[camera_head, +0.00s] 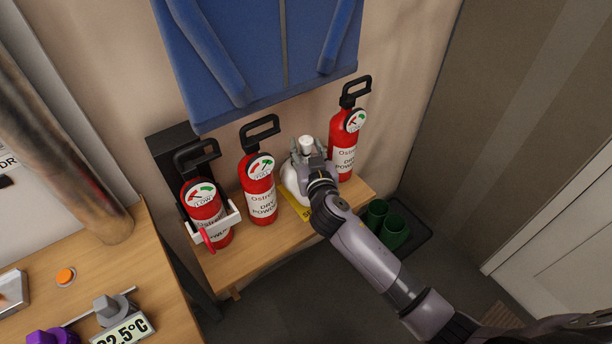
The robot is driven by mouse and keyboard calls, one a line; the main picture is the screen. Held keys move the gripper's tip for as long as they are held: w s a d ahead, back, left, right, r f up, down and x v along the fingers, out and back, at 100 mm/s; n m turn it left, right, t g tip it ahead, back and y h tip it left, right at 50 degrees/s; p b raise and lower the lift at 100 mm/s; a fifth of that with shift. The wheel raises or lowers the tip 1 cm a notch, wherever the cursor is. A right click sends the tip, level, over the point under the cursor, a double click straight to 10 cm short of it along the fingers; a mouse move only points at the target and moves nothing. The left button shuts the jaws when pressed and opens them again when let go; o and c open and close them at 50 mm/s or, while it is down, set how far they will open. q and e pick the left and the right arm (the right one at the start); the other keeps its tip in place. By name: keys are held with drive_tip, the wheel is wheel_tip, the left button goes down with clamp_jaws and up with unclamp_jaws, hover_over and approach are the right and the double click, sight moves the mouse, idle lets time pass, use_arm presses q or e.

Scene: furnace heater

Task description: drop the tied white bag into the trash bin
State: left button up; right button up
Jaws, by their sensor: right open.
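The tied white bag (291,180) sits on the wooden bench between two red fire extinguishers. Its pale knotted top (306,142) stands up above it. My right gripper (306,152) is open at the bag's top, with its fingers around or beside the knot; I cannot tell whether they touch it. The gripper and wrist hide part of the bag. My left gripper is not in view. I see no trash bin in this view.
Red extinguishers stand at the bench's left (205,212), middle (259,188) and right (343,140). A yellow label (298,209) lies by the bag. Green boots (393,232) stand on a dark floor tray. A blue garment (265,50) hangs above. A worktable (150,265) is at left.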

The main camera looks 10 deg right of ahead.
drive_tip(key=shift+w, duration=0.4)
clamp_jaws()
idle(0.7)
idle(0.3)
